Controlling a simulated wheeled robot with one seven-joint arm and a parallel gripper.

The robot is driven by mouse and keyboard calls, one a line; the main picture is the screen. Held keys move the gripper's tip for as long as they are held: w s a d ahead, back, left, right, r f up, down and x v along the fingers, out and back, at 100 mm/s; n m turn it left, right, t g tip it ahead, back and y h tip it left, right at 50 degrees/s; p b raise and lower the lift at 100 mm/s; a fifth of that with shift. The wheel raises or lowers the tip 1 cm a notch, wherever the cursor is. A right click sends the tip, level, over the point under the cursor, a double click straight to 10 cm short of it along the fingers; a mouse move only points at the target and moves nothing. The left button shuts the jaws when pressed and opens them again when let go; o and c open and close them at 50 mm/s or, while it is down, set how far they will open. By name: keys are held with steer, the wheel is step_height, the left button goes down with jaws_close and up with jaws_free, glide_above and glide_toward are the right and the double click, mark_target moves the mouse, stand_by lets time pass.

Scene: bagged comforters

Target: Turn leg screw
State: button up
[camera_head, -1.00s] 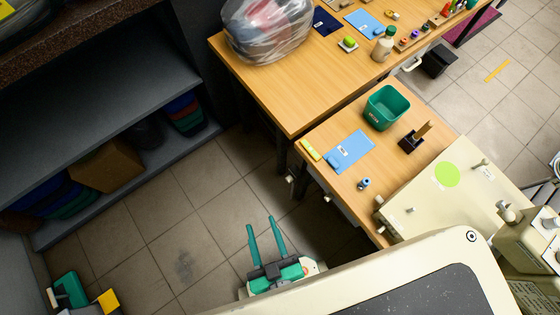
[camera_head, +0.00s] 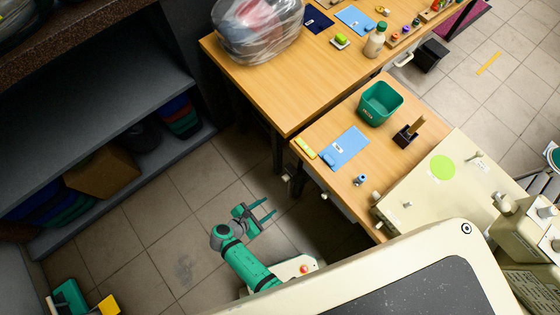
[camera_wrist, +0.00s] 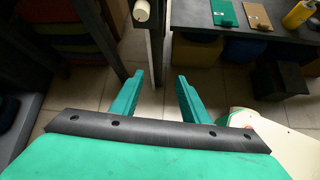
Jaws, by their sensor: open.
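My gripper (camera_head: 270,207) is open and empty above the tiled floor, to the left of the smaller wooden table. Its two green fingers also show in the wrist view (camera_wrist: 160,80), with nothing between them. A white, round-ended leg screw (camera_wrist: 141,12) sits by a dark table leg (camera_wrist: 156,45) at the top of the wrist view, beyond the fingertips and apart from them. In the head view, small pale knobs show along the table's near side, one at the left corner (camera_head: 286,178) and one further right (camera_head: 324,196).
The smaller table (camera_head: 330,187) carries a green bin (camera_head: 380,104), a blue clipboard (camera_head: 346,148) and a dark holder (camera_head: 405,136). A larger table (camera_head: 285,95) with a bagged comforter (camera_head: 258,28) stands behind. Grey shelving (camera_head: 95,105) is at left. Floor between is clear.

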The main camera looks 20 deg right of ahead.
mark_target(284, 179)
steer(key=w+r+n+h, duration=0.2)
steer(key=w+r+h, duration=0.2)
steer(key=w+r, duration=0.2)
steer(key=x, duration=1)
steer(key=shift+s+d+f, duration=0.1)
steer(key=shift+s+d, duration=0.05)
steer(key=shift+s, duration=0.15)
steer(key=shift+c, duration=0.5)
jaws_close()
